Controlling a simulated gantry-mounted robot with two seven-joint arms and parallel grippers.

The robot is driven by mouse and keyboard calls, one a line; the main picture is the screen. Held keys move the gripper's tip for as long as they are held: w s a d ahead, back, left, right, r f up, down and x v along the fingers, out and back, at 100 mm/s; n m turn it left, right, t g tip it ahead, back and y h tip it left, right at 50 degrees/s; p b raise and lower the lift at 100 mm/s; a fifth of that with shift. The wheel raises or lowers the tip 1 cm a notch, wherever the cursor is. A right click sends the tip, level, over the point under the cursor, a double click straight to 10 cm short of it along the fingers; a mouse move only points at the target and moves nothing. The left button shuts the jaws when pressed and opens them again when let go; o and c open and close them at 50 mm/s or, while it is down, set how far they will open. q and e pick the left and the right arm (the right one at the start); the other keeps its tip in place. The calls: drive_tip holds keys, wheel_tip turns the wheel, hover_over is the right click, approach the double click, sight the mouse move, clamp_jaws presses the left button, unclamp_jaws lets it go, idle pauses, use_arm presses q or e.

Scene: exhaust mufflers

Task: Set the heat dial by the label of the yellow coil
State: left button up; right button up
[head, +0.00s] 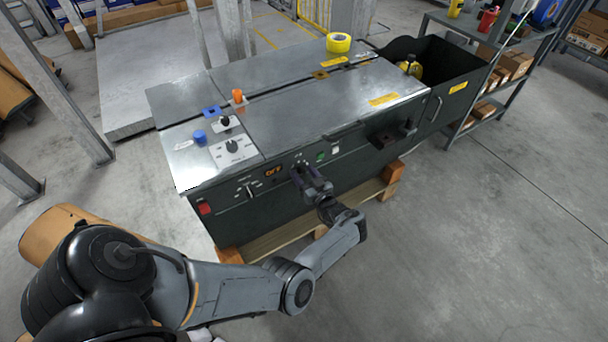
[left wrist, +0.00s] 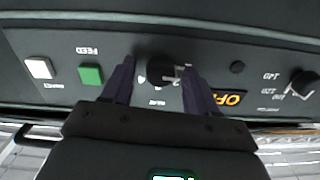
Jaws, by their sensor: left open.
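The yellow coil (head: 339,42) lies on the far edge of the steel bench top. A yellow label (head: 335,62) is in front of it; its print is too small to read. My left gripper (head: 300,172) is at the bench's front panel. In the left wrist view its open fingers (left wrist: 158,80) stand on either side of a black knob (left wrist: 160,70); contact cannot be told. Small marks ring this knob, partly hidden. Another black knob (left wrist: 302,82) has marks like 120 and 140; it also shows in the head view (head: 250,190). My right gripper is not in view.
The front panel also holds an orange OFF display (head: 273,171), a green button (head: 320,156), a white button (head: 335,149) and a red switch (head: 204,208). A black bin (head: 455,68) stands at the right end.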

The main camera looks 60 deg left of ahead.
use_arm(q)
drive_tip(key=c, duration=1)
drive_tip(key=shift+c, duration=0.2)
drive_tip(key=m, duration=0.4)
drive_tip(key=shift+w, duration=0.1)
drive_tip(key=shift+m, duration=2)
drive_tip(key=o, duration=1)
